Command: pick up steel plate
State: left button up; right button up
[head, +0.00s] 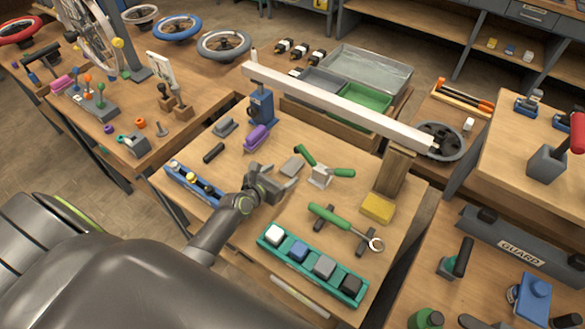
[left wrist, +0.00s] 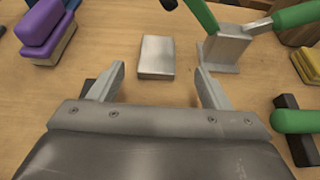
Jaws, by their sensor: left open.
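The steel plate (head: 292,166) is a small flat grey block lying on the wooden workbench. In the left wrist view the plate (left wrist: 157,57) lies ahead of my fingers, near the middle of the gap between them. My left gripper (head: 283,184) is open and empty, just in front of the plate. Its two fingers (left wrist: 158,85) stand apart on either side in the wrist view, and they do not touch the plate. My right gripper is not in view.
A green-handled tool on a metal stand (head: 320,176) is close right of the plate. A purple block (head: 256,137) is to the left. A teal tray of colored blocks (head: 312,266) lies in front. A long white beam (head: 335,105) spans the bench's back.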

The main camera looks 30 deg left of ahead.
aim_at(293, 165)
pick_arm(q)
jog(key=shift+b+x, duration=0.95)
jog(key=shift+x, duration=1.8)
jog(key=shift+a, duration=0.2)
jog(key=c, duration=1.2)
jog(key=shift+r, duration=0.1)
jog(key=shift+c, duration=0.9)
